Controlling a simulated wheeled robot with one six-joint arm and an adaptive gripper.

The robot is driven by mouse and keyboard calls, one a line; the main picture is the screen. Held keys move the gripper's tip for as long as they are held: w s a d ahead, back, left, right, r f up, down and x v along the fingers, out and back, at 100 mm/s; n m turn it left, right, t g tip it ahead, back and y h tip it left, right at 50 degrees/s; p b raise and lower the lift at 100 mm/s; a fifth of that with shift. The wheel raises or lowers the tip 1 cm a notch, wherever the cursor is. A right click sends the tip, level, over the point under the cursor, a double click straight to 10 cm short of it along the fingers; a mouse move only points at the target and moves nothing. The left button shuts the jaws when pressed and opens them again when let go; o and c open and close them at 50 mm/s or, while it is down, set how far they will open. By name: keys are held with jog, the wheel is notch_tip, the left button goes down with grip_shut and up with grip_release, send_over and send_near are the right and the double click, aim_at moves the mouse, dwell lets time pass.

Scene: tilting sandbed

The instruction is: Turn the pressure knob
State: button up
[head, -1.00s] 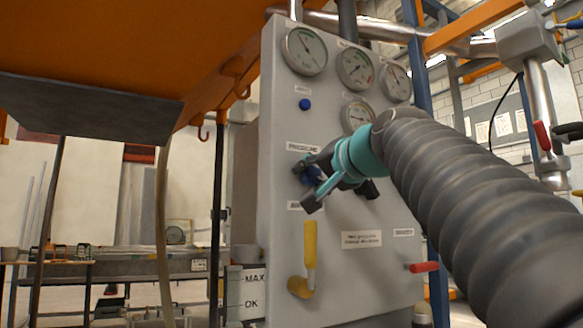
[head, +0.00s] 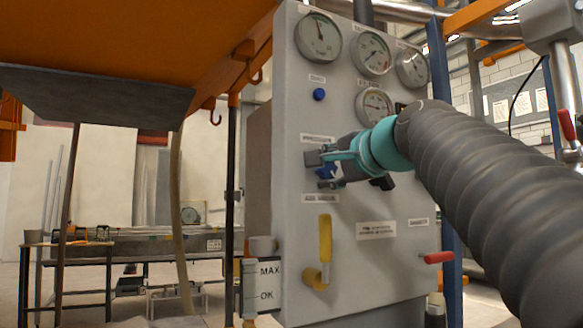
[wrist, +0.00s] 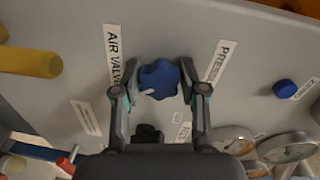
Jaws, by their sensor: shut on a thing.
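The blue pressure knob (wrist: 159,79) is a lobed knob on the grey panel, between the "PRESSURE" and "AIR VALVE" labels in the wrist view. In the head view the knob (head: 326,172) is mostly hidden behind my fingers. My gripper (wrist: 158,82) has one finger on each side of the knob and is shut on it. In the head view my gripper (head: 326,167), with teal parts, reaches the panel from the right.
The grey panel (head: 290,225) carries several round gauges (head: 318,37) above and a small blue button (head: 319,95). A yellow lever (head: 325,240) sits below the knob, and a red handle (head: 438,257) to the lower right. An orange structure (head: 120,35) hangs at the upper left.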

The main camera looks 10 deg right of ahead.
jog(key=shift+f, duration=0.1)
dwell(0.3)
jog(key=o, duration=1.1)
jog(key=shift+o, duration=0.2)
jog(key=v, duration=0.7)
jog(key=shift+s, duration=0.25)
